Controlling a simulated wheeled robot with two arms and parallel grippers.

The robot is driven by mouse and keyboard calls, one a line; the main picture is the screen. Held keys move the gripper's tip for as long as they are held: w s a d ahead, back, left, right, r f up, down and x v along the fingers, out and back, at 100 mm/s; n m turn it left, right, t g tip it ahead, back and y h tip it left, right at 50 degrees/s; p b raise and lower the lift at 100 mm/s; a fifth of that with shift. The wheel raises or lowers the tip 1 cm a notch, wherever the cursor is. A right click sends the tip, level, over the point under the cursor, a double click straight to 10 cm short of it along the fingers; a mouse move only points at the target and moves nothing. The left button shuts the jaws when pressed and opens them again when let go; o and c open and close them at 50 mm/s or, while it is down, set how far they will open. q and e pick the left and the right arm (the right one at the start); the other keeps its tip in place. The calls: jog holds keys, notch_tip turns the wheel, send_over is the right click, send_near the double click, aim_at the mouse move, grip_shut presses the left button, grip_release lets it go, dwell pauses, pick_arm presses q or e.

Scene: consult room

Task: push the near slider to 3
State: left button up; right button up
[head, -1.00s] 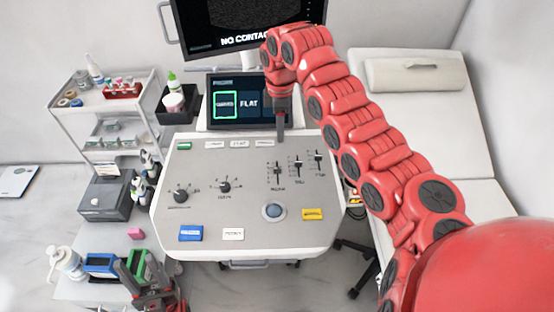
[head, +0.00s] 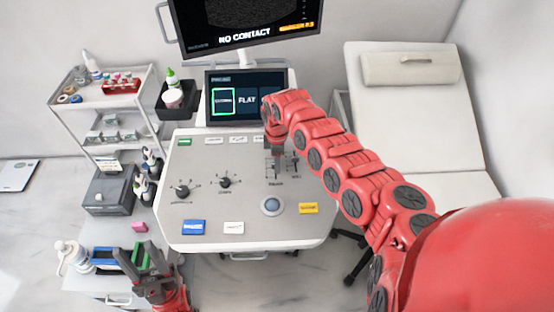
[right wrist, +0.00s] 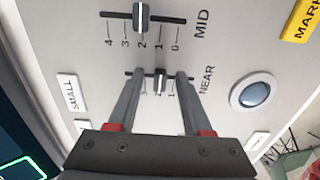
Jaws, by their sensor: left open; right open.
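The near slider's knob (right wrist: 160,82) stands in its short slot beside the word NEAR in the right wrist view. It sits just left of the 1 mark; the exact reading is unclear because fingers cover several numbers. My right gripper (right wrist: 157,76) is open, one finger on each side of the knob, with gaps visible. In the head view the right gripper (head: 276,172) reaches down over the console's slider area and hides most of the near slider. My left gripper (head: 142,260) is open and empty at the lower left, over the side table.
The mid slider (right wrist: 141,16) is parallel to the near one, at about 2. A trackball (right wrist: 253,92) and yellow button (right wrist: 303,20) are close by. The console (head: 215,205) also carries two knobs. A screen (head: 245,97) stands behind; an examination bed (head: 410,110) is at right.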

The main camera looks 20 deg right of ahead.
grip_shut()
dwell(1.4)
